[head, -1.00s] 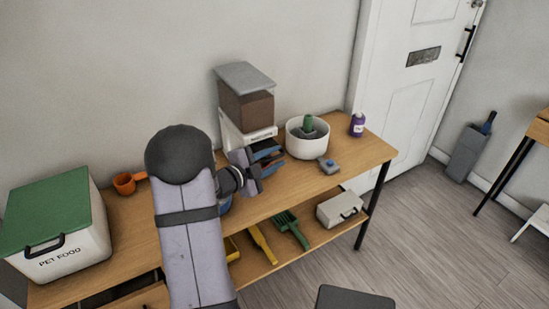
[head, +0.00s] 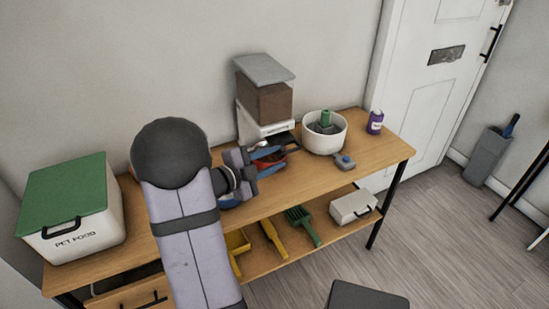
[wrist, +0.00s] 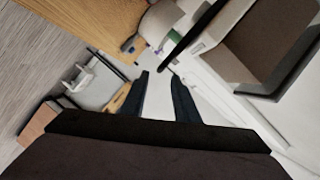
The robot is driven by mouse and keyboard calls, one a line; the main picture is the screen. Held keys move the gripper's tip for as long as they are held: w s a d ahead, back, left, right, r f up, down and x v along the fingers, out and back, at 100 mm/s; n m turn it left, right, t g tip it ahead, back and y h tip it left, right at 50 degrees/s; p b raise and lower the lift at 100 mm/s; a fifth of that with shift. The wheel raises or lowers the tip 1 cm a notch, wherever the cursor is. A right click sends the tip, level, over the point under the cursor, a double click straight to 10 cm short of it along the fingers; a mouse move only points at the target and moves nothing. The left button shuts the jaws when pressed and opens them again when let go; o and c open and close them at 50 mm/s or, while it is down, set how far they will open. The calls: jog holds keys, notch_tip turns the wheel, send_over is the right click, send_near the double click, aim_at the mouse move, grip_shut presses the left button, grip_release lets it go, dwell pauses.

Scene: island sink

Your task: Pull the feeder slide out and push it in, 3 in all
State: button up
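The feeder (head: 264,103) stands at the back of the wooden table, with a grey lid, a brown-filled hopper and a white base. A dark slide (head: 281,140) shows low at its front, partly hidden by my fingers. How far it is out is hard to tell. My gripper (head: 270,160) is in front of the feeder, its blue fingers apart. In the wrist view, the fingers (wrist: 164,95) have a clear gap with nothing between them. A dark bar (wrist: 190,36), probably the slide, lies beyond them, beside the hopper (wrist: 265,45).
A white bowl (head: 338,141) with a green item, a small grey device (head: 344,163) and a purple bottle (head: 375,122) stand to the right. A pet food bin (head: 52,219) stands at left. Scoops (head: 301,224) and a pale box (head: 353,207) are on the lower shelf.

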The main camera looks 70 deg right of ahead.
jog(key=shift+c, duration=0.7)
jog(key=shift+w+f, duration=0.1)
jog(key=shift+w, duration=0.05)
jog(key=c, duration=0.5)
jog(key=shift+n+t+h, duration=0.4)
jog(key=shift+n+t, duration=0.2)
jog(key=shift+t, duration=0.3)
jog(key=w, duration=0.1)
jog(key=w+a+f+b, duration=0.1)
jog(key=w, duration=0.1)
jog(key=w+b, duration=0.1)
jog(key=w, duration=0.1)
jog(key=shift+w+a+f, duration=0.15)
jog(key=shift+a+f, duration=0.05)
jog(key=shift+a, duration=0.2)
grip_shut()
jog(key=s+a+r+m+g+b, duration=0.1)
jog(key=s+a+m+g, duration=0.3)
jog(key=s+a+m, duration=0.2)
jog(key=shift+s+a+r+m+b, duration=0.2)
jog(key=shift+a+r+m+b, duration=0.1)
jog(key=shift+a+r, duration=0.15)
